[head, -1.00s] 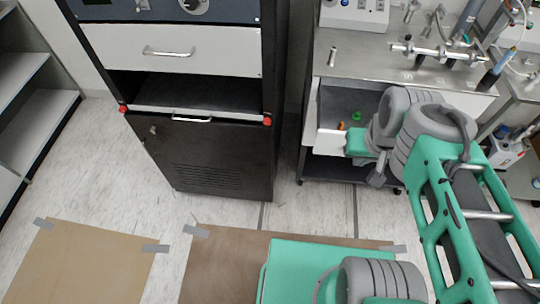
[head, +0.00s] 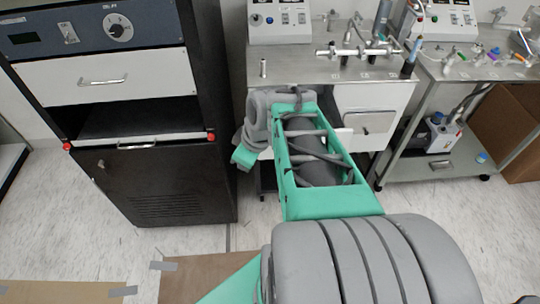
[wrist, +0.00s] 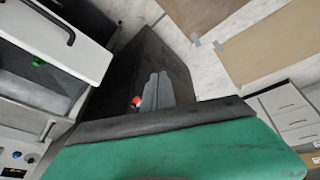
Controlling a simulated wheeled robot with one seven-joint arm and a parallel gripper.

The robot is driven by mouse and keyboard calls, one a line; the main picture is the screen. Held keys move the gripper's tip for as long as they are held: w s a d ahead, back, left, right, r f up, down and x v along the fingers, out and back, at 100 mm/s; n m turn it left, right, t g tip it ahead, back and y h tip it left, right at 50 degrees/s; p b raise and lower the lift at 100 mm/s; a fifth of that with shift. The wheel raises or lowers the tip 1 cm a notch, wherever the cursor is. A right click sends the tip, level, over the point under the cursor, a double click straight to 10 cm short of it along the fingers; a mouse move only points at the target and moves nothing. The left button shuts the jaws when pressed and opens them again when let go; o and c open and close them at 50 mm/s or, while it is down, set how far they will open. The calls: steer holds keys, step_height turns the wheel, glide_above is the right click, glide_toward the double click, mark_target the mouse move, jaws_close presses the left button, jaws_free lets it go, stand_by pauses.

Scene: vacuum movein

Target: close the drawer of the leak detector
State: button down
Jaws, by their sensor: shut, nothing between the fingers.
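The leak detector appears to be the white-fronted bench unit (head: 385,98) at centre right in the head view. Its drawer is mostly hidden there behind my arm. In the wrist view the drawer front (wrist: 88,62), white with a black handle, is at the upper left. The drawer stands open, and a green item (wrist: 38,62) shows inside. My gripper (wrist: 160,76) is shut and empty, its grey fingers together in the middle of the wrist view. It is to the right of the drawer front in that picture and looks apart from it. The fingertips are hidden in the head view.
A black rack cabinet (head: 160,185) with red corner knobs (head: 211,137) stands to the left, close to my wrist. A steel cart (head: 470,75) with a pump (head: 440,135) stands at right. Brown sheets (head: 60,292) are taped to the floor. Open floor lies in front.

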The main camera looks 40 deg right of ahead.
steer(key=s+d+f+n+t+b, duration=0.1)
steer(key=s+d+f+n, duration=0.1)
steer(key=d, duration=0.4)
steer(key=s+d+f+n+t+b, duration=0.1)
steer(key=s+d+f+n+t, duration=0.1)
steer(key=d, duration=0.4)
glide_toward(268, 154)
steer(key=x, duration=0.4)
steer(key=shift+w+a+f+n+p, duration=0.1)
steer(key=shift+w+f+n+p, duration=0.1)
steer(key=shift+n+p, duration=0.15)
